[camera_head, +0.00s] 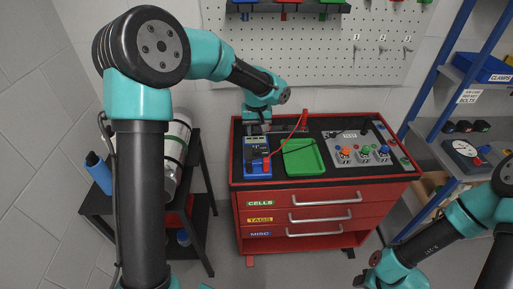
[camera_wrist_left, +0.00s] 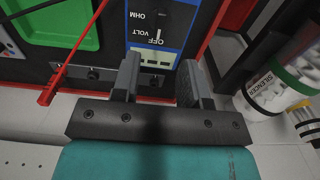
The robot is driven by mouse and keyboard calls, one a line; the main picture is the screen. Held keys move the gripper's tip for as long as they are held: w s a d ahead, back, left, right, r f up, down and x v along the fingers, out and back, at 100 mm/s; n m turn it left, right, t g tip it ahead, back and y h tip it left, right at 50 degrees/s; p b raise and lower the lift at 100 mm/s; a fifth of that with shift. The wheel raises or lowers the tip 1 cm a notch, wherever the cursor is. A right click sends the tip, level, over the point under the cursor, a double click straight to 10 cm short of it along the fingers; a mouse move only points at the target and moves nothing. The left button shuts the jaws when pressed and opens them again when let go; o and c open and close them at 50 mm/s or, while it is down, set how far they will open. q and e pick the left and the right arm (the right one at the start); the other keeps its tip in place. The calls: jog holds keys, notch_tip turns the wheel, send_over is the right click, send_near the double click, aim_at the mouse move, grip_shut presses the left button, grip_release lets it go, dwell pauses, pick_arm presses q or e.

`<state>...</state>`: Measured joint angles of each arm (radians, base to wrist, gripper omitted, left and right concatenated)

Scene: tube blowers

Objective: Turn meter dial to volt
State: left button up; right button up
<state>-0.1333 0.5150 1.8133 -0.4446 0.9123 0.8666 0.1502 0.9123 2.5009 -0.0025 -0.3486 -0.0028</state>
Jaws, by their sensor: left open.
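The blue meter (camera_head: 257,158) lies on the left of the red cabinet's top. In the left wrist view the meter (camera_wrist_left: 180,22) appears upside down, with OFF, VOLT and OHM printed around its dial (camera_wrist_left: 158,30). The dial's white mark appears to point at OFF. My left gripper (camera_head: 258,128) is over the meter's far end. In the wrist view my left gripper (camera_wrist_left: 160,78) has its fingers apart on either side of the meter's display end, with nothing between them. The dial lies beyond the fingertips.
A red lead (camera_head: 289,142) with a red probe (camera_head: 305,120) lies beside the meter. A green tray (camera_head: 304,157) and a grey panel with coloured knobs (camera_head: 362,148) are to the right. A black cart (camera_head: 197,225) with cylinders stands left; a shelf rack (camera_head: 446,72) stands right.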

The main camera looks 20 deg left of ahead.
aim_at(257, 149)
pick_arm(q)
notch_tip(257, 149, down, 9)
jog(key=shift+r, duration=0.1)
dwell(0.3)
grip_shut()
